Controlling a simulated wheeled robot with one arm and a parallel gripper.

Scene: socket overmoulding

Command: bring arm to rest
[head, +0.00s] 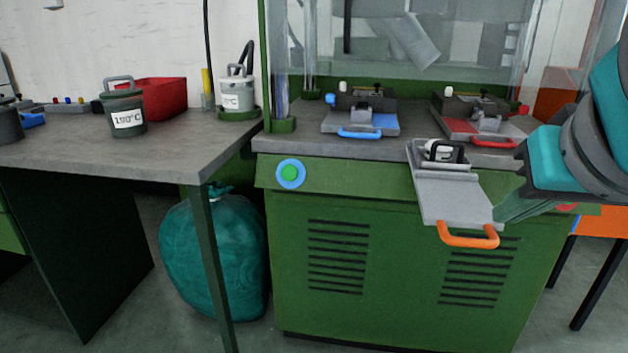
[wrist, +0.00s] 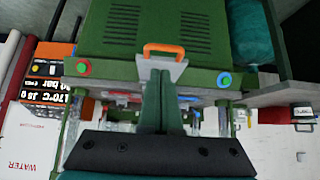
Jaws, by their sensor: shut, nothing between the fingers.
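My gripper (head: 505,212) comes in from the right in the head view, with its fingertips close to the right edge of a grey sliding plate (head: 452,200). In the wrist view my gripper (wrist: 161,78) has its two green fingers together with nothing between them. The plate has an orange handle (head: 468,238), which also shows just beyond the fingertips in the wrist view (wrist: 164,48). I cannot tell whether the fingers touch the plate. My teal arm covers the right side of the head view.
The plate juts out from the green machine (head: 330,210). Blue-handled (head: 360,125) and red-handled (head: 485,135) moulds stand on its top. A grey bench (head: 60,155) at left holds a 190°C pot (head: 125,110) and a red bin (head: 165,97). A teal bag (head: 212,255) stands below.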

